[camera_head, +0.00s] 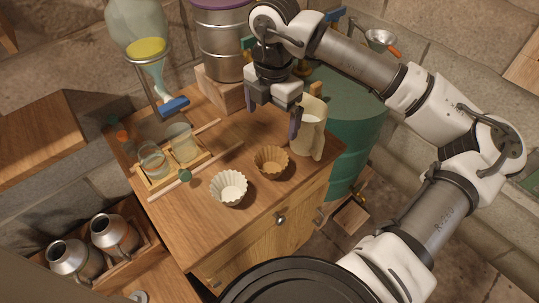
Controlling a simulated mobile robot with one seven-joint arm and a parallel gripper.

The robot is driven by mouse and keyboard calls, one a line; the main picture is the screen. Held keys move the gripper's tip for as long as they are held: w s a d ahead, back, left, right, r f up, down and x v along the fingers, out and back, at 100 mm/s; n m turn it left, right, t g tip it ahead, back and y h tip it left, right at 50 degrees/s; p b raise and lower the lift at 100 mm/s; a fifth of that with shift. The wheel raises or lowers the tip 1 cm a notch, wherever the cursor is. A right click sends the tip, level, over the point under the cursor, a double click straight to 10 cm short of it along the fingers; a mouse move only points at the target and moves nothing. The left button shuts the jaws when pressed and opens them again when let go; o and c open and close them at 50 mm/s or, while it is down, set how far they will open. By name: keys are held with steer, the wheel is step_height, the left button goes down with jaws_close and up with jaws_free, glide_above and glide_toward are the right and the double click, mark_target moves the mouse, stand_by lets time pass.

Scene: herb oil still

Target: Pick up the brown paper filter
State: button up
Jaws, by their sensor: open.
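The brown paper filter (271,162), a fluted cup, stands upright and empty on the wooden cabinet top (205,225). A similar white paper filter (229,188) stands to its left and nearer the front edge. My gripper (273,120) points down with its two dark fingers apart and nothing visible between them. In the picture it is above and behind the brown filter, clear of it. Its exact height over the top cannot be told.
A wooden rack (157,184) with glass jars is at left. A steel pot (222,45) and a green drum (352,125) stand behind.

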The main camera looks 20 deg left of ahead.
step_height(320, 180, down, 8)
steer(key=p, duration=0.4)
glide_above(271, 170)
steer(key=shift+f, duration=2.85)
steer(key=shift+c, duration=0.5)
steer(key=c, duration=1)
